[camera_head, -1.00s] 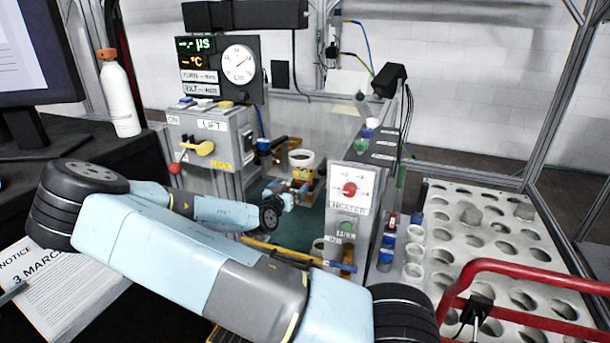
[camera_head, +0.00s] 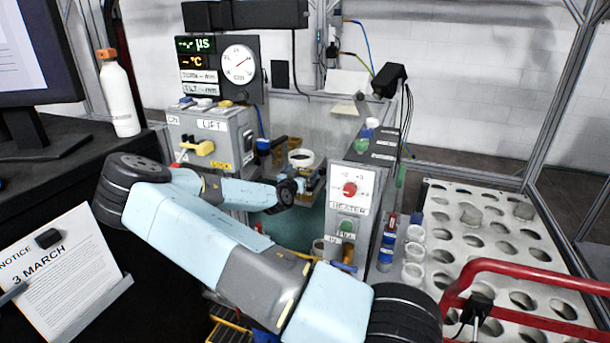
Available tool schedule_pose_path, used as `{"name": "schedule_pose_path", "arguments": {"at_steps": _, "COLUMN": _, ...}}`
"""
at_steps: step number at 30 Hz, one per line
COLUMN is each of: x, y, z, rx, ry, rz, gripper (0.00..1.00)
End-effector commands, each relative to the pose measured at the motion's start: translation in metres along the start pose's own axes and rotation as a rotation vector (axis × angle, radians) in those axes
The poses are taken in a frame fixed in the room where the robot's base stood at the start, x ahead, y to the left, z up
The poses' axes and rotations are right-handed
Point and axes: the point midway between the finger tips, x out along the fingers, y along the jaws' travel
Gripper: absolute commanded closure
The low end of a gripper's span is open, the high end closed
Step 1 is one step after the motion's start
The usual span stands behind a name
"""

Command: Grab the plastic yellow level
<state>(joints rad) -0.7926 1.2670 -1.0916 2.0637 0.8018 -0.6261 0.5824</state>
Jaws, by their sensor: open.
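A yellow plastic lever (camera_head: 198,147) sticks out from the front of the grey LIFT box (camera_head: 225,125), left of centre. It is the clearest yellow handle in view, and no part of my arm touches it. My arm crosses from the lower right, bends at the left and reaches back toward the centre. My gripper (camera_head: 309,186) is at the arm's far end, right of and lower than the lever, in front of a white cup (camera_head: 301,157). It is small and partly hidden by my wrist; I cannot make out anything held. It is open.
The HEATER box (camera_head: 350,190) with a red knob stands close right of my gripper. A perforated rack (camera_head: 480,230) and red rail (camera_head: 530,270) fill the right. At left are a white bottle (camera_head: 119,95), a notice (camera_head: 65,270) and a monitor (camera_head: 40,50).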

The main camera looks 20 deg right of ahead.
Motion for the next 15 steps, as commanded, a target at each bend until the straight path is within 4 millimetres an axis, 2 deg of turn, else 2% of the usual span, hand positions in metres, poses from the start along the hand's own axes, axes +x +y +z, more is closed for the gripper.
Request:
{"name": "schedule_pose_path", "arguments": {"at_steps": 3, "x": 0.0100, "y": 0.0002, "z": 0.0002, "rx": 0.000, "ry": -0.001, "rz": 0.000, "gripper": 0.00}}
{"name": "schedule_pose_path", "arguments": {"at_steps": 9, "x": 0.0105, "y": 0.0000, "z": 0.0003, "rx": 0.000, "ry": -0.002, "rz": 0.000, "gripper": 0.00}}
{"name": "schedule_pose_path", "arguments": {"at_steps": 15, "x": 0.0103, "y": 0.0001, "z": 0.0002, "rx": 0.000, "ry": -0.001, "rz": 0.000, "gripper": 0.18}}
